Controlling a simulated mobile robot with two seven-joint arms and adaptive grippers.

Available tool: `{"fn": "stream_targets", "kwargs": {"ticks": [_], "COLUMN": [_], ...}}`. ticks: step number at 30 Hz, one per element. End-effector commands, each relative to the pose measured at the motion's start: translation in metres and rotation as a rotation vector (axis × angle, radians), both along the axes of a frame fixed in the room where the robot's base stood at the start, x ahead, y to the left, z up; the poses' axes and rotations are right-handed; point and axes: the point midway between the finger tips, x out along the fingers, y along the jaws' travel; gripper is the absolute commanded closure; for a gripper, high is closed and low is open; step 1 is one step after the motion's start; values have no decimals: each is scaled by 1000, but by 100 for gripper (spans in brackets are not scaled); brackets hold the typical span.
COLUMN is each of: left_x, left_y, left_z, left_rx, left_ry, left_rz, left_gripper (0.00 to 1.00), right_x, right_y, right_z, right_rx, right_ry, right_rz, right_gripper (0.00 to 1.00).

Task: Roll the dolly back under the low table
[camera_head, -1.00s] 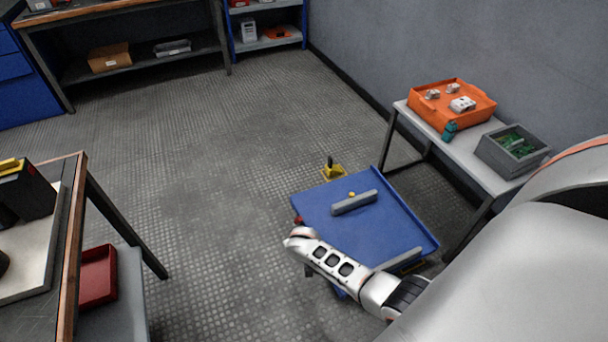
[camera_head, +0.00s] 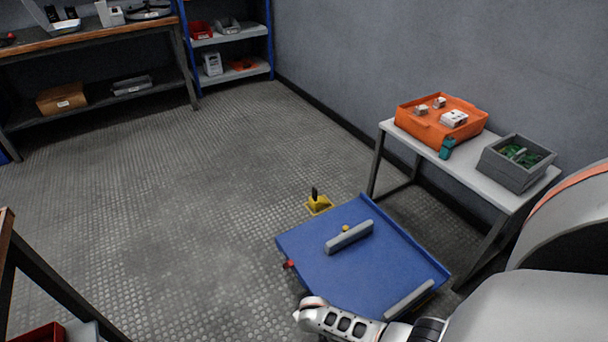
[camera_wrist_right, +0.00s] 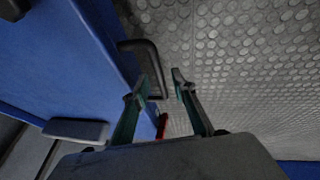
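The dolly is a flat blue platform (camera_head: 310,255) with grey bars on top, on the floor in front of and left of the low table (camera_head: 391,126). Its far corner is close to a table leg. My right arm reaches over the near edge of the dolly in the head view; its fingers are hidden there. In the right wrist view my right gripper (camera_wrist_right: 160,83) is open. A dark U-shaped handle (camera_wrist_right: 153,62) on the blue side of the dolly lies between its fingertips, seemingly without being squeezed. My left gripper is out of view.
A yellow block with a black upright (camera_head: 319,204) stands on the floor just beyond the dolly. An orange tray (camera_head: 408,123) and a grey bin (camera_head: 508,170) sit on the low table. The floor to the left is open; a workbench edge (camera_head: 8,228) shows at far left.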

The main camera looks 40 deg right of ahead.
Motion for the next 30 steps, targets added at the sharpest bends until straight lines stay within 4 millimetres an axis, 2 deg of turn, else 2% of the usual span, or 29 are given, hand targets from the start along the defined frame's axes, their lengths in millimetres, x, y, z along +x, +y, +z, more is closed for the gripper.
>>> {"fn": "stream_targets", "kwargs": {"ticks": [1, 11, 14, 22, 26, 30], "left_x": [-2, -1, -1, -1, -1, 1], "left_y": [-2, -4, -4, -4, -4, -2], "left_z": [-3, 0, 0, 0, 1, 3], "left_rx": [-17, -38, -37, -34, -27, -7], "left_ry": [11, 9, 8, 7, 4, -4], "left_rz": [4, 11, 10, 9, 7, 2], "left_gripper": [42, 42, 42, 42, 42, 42], "right_x": [-1, 4, 4, 3, 0, -7], "right_y": [-1, -2, -2, -4, -15, -43], "right_z": [-5, -2, -3, -3, -2, -2], "right_rx": [-1, 0, -1, -1, -3, -9], "right_ry": [3, -3, -3, -2, -1, 1], "right_rz": [0, 0, 1, 0, -1, -2], "right_gripper": [74, 74, 100, 100, 100, 100]}}
